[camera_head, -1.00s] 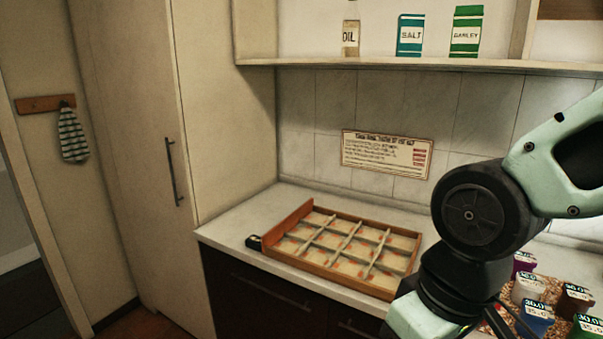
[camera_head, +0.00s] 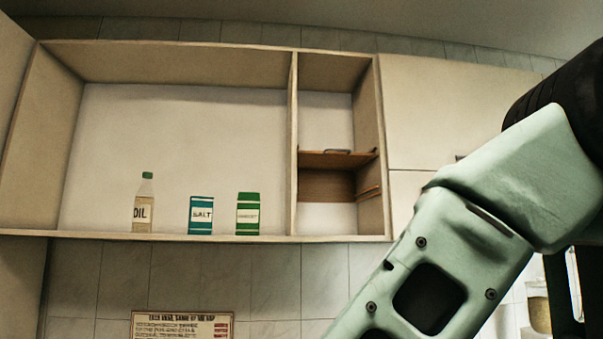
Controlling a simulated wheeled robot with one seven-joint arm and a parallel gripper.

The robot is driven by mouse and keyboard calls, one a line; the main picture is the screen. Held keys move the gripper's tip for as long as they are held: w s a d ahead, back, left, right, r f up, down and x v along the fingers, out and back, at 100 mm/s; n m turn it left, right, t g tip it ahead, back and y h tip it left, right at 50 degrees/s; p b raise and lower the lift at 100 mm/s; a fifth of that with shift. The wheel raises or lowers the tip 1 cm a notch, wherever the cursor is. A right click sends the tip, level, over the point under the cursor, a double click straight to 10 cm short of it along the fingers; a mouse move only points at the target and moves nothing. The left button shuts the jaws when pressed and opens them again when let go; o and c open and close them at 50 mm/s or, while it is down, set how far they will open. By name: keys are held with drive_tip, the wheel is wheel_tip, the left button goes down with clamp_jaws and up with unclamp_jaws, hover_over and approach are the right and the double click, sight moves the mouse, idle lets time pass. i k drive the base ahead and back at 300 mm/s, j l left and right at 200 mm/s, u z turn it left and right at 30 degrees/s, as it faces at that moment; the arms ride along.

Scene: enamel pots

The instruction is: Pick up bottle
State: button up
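A clear bottle with a green cap and an "OIL" label (camera_head: 143,205) stands upright on the open wall shelf (camera_head: 200,238), at its left part. Pale contents show in its lower part. My arm fills the lower right of the head view, apart from the bottle and in front of the right cupboards. My gripper is outside the picture.
A teal salt carton (camera_head: 200,215) and a green carton (camera_head: 248,214) stand to the right of the bottle. A divider (camera_head: 292,150) separates a narrow section with a small wooden shelf (camera_head: 338,159). A printed notice (camera_head: 182,327) hangs below. Shelf space left of the bottle is free.

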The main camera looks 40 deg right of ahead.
sight(144, 198)
drive_tip(key=i+j+z, duration=0.1)
drive_tip(key=i+j, duration=0.25)
drive_tip(key=i+j+z, duration=0.1)
drive_tip(key=i+j, duration=0.2)
drive_tip(key=j, duration=0.25)
